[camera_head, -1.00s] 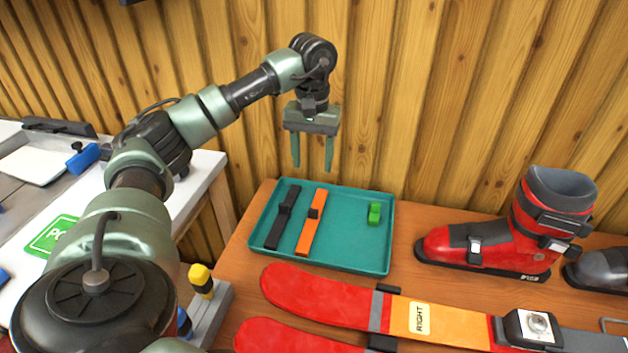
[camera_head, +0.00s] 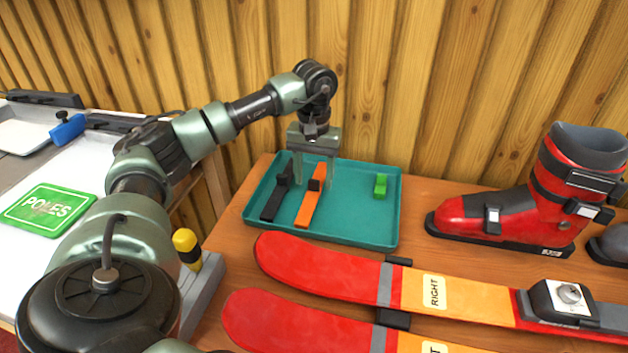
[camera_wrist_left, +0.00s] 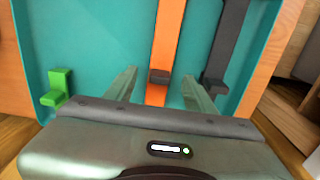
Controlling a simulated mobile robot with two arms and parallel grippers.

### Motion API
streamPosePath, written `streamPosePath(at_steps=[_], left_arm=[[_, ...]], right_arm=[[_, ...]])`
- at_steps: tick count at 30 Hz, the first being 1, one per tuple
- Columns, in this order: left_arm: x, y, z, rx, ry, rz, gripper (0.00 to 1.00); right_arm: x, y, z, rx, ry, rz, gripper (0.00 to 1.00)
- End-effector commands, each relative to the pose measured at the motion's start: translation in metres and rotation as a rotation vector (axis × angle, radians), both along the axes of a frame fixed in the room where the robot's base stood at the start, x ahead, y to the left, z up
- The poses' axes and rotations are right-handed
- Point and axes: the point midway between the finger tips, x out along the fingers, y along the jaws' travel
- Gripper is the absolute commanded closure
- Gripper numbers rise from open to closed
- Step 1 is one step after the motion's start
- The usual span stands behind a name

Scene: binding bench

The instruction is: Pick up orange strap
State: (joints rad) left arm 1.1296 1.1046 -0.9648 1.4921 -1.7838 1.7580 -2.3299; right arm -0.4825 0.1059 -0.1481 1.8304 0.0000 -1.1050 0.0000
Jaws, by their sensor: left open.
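The orange strap (camera_head: 309,209) lies in the teal tray (camera_head: 370,232), with a dark buckle near its far end. My left gripper (camera_head: 314,186) points down over the far part of the strap, its fingers open on either side of it. In the left wrist view the orange strap (camera_wrist_left: 168,40) runs between the two open fingertips (camera_wrist_left: 160,85). I cannot tell whether the fingers touch the tray floor. My right gripper is not in view.
A black strap (camera_head: 275,199) lies left of the orange one, close to one finger. A green piece (camera_head: 380,186) sits at the tray's right. Red skis (camera_head: 320,262) lie in front, and a red boot (camera_head: 490,215) stands right. A wooden wall is behind.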

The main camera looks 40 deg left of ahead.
Motion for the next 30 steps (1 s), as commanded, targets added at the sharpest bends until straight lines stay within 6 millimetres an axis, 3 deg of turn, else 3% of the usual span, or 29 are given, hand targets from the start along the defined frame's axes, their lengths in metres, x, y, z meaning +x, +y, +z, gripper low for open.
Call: streamPosePath(at_steps=[4,12,18,30], left_arm=[[0.0,0.0,-0.018,0.0,0.0,0.0,0.45],[0.0,0.0,-0.02,0.0,0.0,0.0,0.45],[0.0,0.0,-0.02,0.0,0.0,0.0,1.0],[0.0,0.0,-0.015,-0.001,-0.003,0.0,1.0]], right_arm=[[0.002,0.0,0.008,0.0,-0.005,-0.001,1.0],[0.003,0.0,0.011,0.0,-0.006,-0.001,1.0],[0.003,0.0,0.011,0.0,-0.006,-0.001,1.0],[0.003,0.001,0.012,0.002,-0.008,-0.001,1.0]])
